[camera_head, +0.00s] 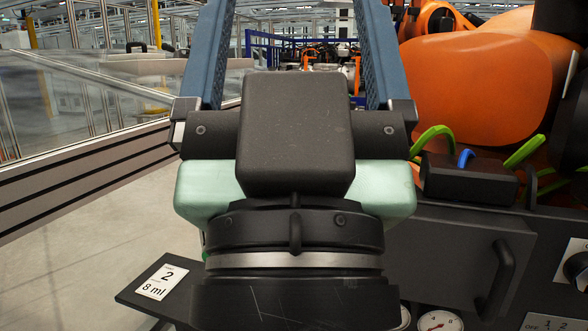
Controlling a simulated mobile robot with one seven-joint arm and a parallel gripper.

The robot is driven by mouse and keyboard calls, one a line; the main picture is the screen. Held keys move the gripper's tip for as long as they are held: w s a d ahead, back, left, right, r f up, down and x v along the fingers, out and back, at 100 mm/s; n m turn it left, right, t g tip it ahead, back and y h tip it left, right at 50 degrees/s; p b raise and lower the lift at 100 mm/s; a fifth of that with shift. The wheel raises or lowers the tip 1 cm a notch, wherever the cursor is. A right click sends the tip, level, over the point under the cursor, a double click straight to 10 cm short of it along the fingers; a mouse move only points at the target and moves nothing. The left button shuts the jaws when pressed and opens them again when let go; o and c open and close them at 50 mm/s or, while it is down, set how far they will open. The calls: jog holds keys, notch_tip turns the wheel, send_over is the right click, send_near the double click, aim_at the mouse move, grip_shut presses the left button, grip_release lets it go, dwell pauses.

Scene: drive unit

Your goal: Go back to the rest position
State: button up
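My gripper (297,30) fills the middle of the view, dark grey with a mint-green body behind it. Its two blue fingers point up and away from me and stand wide apart. The fingertips are cut off by the top edge of the picture. Nothing shows between the visible parts of the fingers except the distant hall. My gripper and wrist hide much of what lies behind and below them.
A dark shelf with a "2 / 8 ml" label (162,282) juts out at lower left. At right are a dark panel with a handle (504,267), a gauge (439,321), and a large orange machine (480,85). A glass barrier (95,110) stands left; the floor before it is clear.

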notch_tip(320, 180, up, 30)
jog(key=p, duration=2.7)
jog(key=shift+f, duration=0.2)
jog(key=shift+o, duration=1)
jog(key=shift+w+f, duration=0.1)
jog(key=w+d+f+m+g+h+b, duration=0.15)
jog(key=w+d+f+b, duration=0.4)
jog(key=f, duration=1.25)
jog(key=w+d+f+g+h+b, duration=0.25)
jog(key=f+b, duration=0.55)
jog(key=f, duration=0.9)
jog(key=w+d+f+m+g+h+b, duration=0.15)
jog(key=w+d+f+b, duration=0.45)
jog(key=f, duration=1.2)
jog(key=s+f+g+b, duration=0.2)
jog(key=s+f+b, duration=0.25)
jog(key=f, duration=1.05)
jog(key=s+f+g+b, duration=0.1)
jog(key=s+f+b, duration=0.4)
jog(key=f, duration=1)
jog(key=s+f+g+b, duration=0.2)
jog(key=s+f+b, duration=0.35)
jog(key=f, duration=1.05)
jog(key=b+x, duration=0.4)
jog(key=x, duration=0.8)
jog(key=shift+a+r+m, duration=0.2)
jog(key=shift+r+m, duration=0.1)
jog(key=shift+r, duration=0.05)
